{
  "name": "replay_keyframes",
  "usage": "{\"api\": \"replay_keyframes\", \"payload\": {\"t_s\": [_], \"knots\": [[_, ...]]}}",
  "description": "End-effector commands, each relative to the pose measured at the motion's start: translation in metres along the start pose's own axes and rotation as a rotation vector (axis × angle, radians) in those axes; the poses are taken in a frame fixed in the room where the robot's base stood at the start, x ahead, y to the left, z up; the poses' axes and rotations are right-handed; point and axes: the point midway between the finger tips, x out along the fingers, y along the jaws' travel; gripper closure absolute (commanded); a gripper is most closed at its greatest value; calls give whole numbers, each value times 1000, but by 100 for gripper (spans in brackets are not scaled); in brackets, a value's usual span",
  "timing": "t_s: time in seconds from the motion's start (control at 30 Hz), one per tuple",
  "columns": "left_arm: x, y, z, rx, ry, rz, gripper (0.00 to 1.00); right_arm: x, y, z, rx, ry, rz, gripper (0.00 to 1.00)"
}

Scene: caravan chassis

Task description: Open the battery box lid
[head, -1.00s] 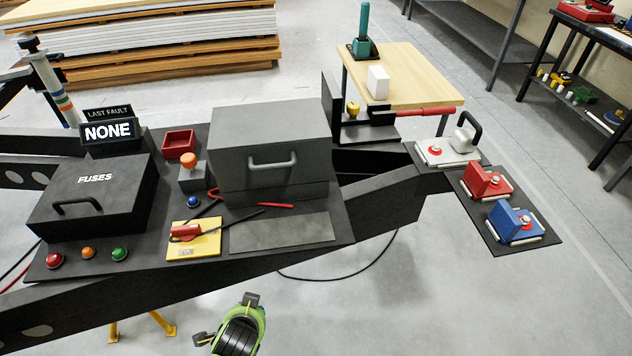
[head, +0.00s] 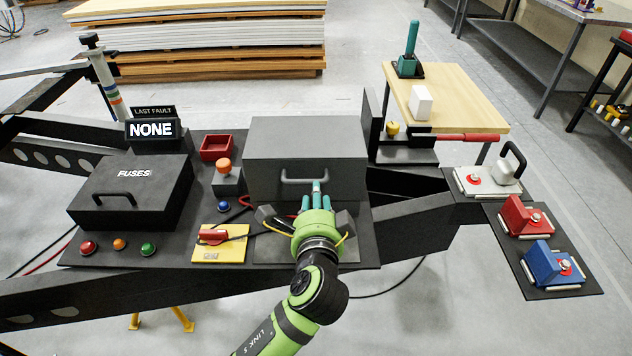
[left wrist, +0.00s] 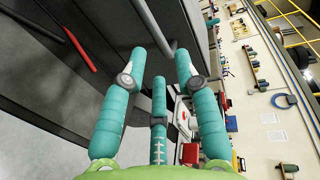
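The battery box (head: 270,150) is a grey box in the middle of the head view with its lid (head: 305,133) down. A grey bar handle (head: 290,179) is on its front; a grey bar, apparently this handle, shows in the left wrist view (left wrist: 150,25) just beyond the fingertips. My left gripper (head: 314,192) is in front of the box, just below the handle's right part. Its teal fingers are spread (left wrist: 160,68) with nothing held between them. I cannot tell whether a fingertip touches the handle. My right gripper is not in view.
The black fuses box (head: 135,185) stands left. A yellow plate with a red clip (head: 218,243) and a red tray (head: 216,147) are between them. An upright dark panel (head: 372,120) stands right of the battery box. Red (head: 522,215) and blue (head: 550,262) blocks sit far right.

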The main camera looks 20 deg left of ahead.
Motion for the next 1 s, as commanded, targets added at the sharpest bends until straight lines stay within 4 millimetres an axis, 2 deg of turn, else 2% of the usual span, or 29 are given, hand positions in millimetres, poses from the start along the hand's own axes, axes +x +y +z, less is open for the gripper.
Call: {"api": "replay_keyframes", "payload": {"t_s": [0.2,0.4,0.77,0.83,0.87,1.0], "knots": [[33,-1,1,1,-2,1,69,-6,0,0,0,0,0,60],[58,0,1,-1,-2,3,69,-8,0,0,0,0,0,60],[64,2,1,-4,0,5,69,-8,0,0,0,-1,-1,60],[64,2,1,-4,-1,5,93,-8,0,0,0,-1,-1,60],[64,2,1,-4,-1,5,100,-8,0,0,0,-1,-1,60],[64,2,1,-4,-1,6,100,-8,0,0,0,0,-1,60]]}}
